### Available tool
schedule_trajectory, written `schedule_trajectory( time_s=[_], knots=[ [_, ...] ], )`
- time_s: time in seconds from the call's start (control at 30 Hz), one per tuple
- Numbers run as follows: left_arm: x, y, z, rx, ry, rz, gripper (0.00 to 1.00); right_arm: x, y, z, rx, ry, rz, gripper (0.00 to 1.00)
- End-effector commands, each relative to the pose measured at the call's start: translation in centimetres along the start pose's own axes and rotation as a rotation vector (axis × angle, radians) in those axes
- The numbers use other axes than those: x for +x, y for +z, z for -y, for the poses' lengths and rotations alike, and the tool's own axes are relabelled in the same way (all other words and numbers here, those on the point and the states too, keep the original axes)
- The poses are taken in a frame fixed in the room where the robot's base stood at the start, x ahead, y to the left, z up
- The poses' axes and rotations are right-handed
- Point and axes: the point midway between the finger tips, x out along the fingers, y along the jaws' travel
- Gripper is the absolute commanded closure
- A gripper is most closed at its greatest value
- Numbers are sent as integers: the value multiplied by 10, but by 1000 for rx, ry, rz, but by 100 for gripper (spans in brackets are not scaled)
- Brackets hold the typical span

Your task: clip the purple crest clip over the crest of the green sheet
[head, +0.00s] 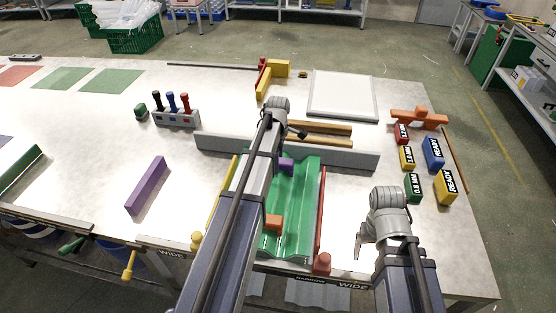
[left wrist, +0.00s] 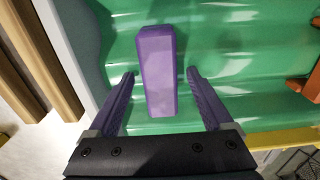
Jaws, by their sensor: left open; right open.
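The green corrugated sheet (head: 300,195) lies between a yellow rail on its left and a red rail on its right. The purple crest clip (head: 286,165) is on the sheet toward its far end, partly hidden by my left arm. In the left wrist view the purple clip (left wrist: 157,70) sits along a ridge of the green sheet (left wrist: 235,70). My left gripper (left wrist: 161,76) is open, one finger on each side of the clip, with gaps on both sides. In the head view my left arm hides its fingers. My right gripper (head: 360,243) is open and empty, right of the red rail.
An orange clip (head: 273,222) is on the sheet nearer the front. A grey bar (head: 345,158) crosses behind the sheet, with wooden strips (head: 320,132) beyond. A loose purple bar (head: 147,186) lies to the left. Labelled blocks (head: 433,153) stand at the right.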

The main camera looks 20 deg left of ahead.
Motion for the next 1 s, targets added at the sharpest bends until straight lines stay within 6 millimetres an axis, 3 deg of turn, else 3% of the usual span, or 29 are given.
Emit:
schedule_trajectory(
  time_s=[0.6,1.0],
  knots=[
    [-72,0,0,0,0,0,16,-71,4,-7,0,0,0,16],
    [-74,0,0,0,0,0,16,-74,4,-7,0,0,0,16]
  ],
)
